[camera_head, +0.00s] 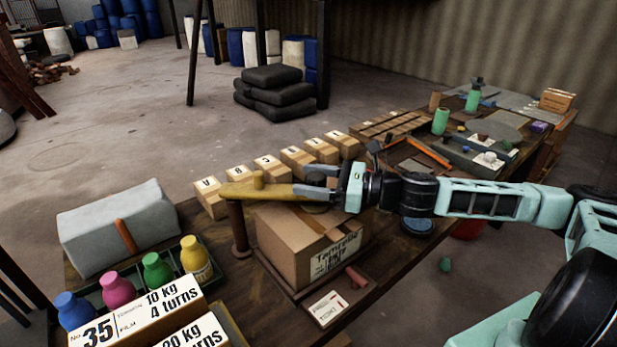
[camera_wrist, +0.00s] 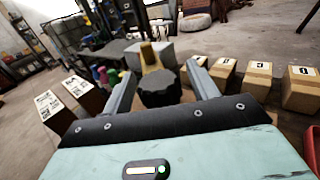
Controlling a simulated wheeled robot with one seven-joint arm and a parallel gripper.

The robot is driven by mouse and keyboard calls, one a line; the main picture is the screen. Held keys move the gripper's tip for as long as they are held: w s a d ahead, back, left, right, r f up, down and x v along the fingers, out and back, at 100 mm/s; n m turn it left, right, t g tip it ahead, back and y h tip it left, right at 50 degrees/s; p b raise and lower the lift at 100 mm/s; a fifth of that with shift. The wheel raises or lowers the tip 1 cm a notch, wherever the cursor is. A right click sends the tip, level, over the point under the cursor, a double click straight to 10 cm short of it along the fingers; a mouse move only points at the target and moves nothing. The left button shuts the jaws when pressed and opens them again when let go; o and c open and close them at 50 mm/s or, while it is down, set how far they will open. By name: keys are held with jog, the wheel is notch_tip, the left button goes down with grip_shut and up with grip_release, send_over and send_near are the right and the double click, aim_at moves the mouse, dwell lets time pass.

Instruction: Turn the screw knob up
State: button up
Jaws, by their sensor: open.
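The screw knob (camera_wrist: 160,88) is dark, round and ridged, at the end of a yellow arm (camera_wrist: 150,58). In the head view the yellow arm (camera_head: 258,189) lies level on a dark post (camera_head: 238,228), above a cardboard box (camera_head: 283,244). My gripper (camera_head: 312,182) is at the arm's right end, and its fingers hide much of the knob there. In the wrist view my gripper (camera_wrist: 167,72) is open, with one finger to each side of the knob. A gap shows on both sides. I cannot tell the knob's height on its screw.
Small labelled boxes (camera_head: 268,167) stand in a row behind the yellow arm. Coloured bottles (camera_head: 157,270), a grey block (camera_head: 118,228) and a large label box (camera_head: 135,318) stand at the left. Trays (camera_head: 470,157) lie on the bench to the right.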

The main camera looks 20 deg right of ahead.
jog(key=shift+w+a, duration=0.25)
jog(key=shift+a, duration=0.1)
jog(key=shift+c, duration=0.3)
jog(key=c, duration=0.9)
